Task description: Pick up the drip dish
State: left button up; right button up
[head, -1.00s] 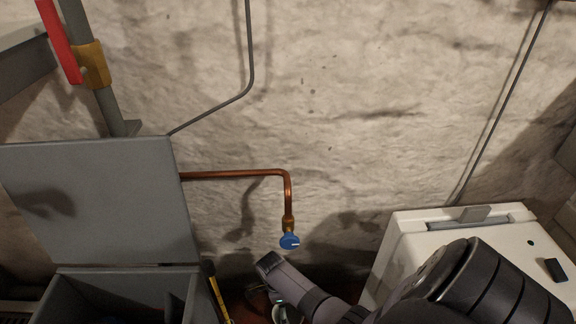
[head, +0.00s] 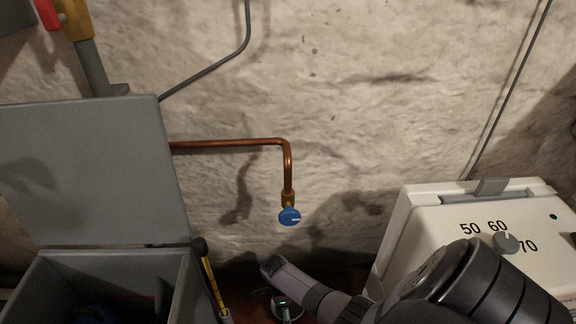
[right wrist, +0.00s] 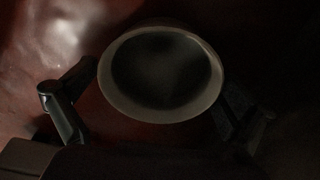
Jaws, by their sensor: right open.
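The drip dish (right wrist: 160,108) is a round bowl with a pale rim and a dark inside. In the right wrist view it sits on the red floor, upper middle. My right gripper (right wrist: 158,85) is open, with one finger on each side of the dish. The right finger is very close to the rim, but I cannot tell whether it touches. In the head view my right gripper (head: 278,302) is low at the bottom edge, below the blue-handled tap (head: 290,217), and mostly hidden. My left gripper is not in view.
A grey open-lidded box (head: 85,170) stands at left, with a yellow and black tool (head: 210,280) beside it. A white unit with a numbered dial (head: 430,230) stands at right. A copper pipe (head: 235,143) runs along the rough wall behind.

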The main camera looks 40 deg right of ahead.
jog(key=shift+f, duration=0.25)
jog(key=shift+c, duration=0.5)
jog(key=c, duration=1.2)
jog(key=shift+r, duration=0.2)
